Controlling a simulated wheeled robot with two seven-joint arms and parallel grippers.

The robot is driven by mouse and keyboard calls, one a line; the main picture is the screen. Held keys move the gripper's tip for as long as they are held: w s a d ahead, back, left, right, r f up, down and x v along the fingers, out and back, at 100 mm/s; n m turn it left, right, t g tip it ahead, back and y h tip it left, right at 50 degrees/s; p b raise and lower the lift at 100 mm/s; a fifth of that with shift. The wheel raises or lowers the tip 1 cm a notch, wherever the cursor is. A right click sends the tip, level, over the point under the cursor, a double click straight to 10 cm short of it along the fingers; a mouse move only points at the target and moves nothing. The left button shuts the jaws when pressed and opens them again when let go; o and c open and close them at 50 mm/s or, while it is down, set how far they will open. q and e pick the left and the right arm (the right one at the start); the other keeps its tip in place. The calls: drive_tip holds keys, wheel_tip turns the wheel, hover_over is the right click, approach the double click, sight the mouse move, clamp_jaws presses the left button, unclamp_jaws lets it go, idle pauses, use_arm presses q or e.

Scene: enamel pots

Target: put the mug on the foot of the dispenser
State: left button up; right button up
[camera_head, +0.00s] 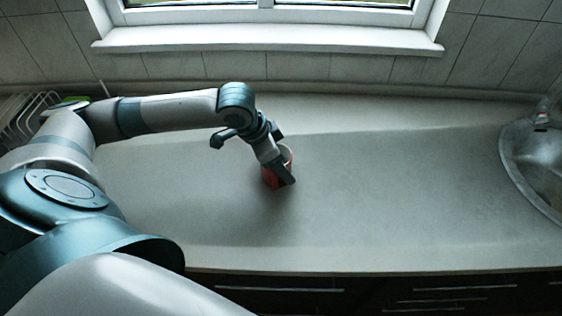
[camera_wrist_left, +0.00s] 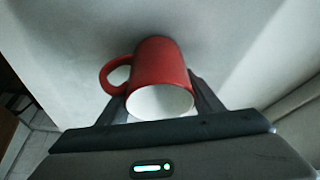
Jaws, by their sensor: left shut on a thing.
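A red mug (camera_head: 288,157) with a pale inside is at the middle of the grey counter in the head view. My left gripper (camera_head: 281,180) is shut on the mug, with a finger on either side of it. In the left wrist view the mug (camera_wrist_left: 162,72) lies between the two fingers (camera_wrist_left: 165,103), its white mouth facing the camera and its handle to the left. I cannot tell whether the mug touches the counter. The dispenser is not in view. My right gripper is not in view.
The grey counter (camera_head: 400,190) is clear to the right of the mug, up to a metal sink (camera_head: 535,165) at the right edge. A wire rack (camera_head: 30,112) stands at the far left, behind my arm. A window sill (camera_head: 270,38) runs along the back wall.

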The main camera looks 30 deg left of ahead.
use_arm(q)
drive_tip(key=o, duration=1.3)
drive_tip(key=shift+f, duration=0.1)
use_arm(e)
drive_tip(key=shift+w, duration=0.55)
use_arm(q)
drive_tip(key=shift+v, duration=0.8)
drive_tip(key=shift+b+v, duration=0.4)
drive_tip(key=shift+v, duration=4.95)
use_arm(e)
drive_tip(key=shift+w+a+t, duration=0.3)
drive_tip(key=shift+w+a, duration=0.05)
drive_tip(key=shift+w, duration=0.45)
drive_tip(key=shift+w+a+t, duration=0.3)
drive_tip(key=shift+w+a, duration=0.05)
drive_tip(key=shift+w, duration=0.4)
use_arm(q)
drive_tip(key=shift+w+d, duration=0.15)
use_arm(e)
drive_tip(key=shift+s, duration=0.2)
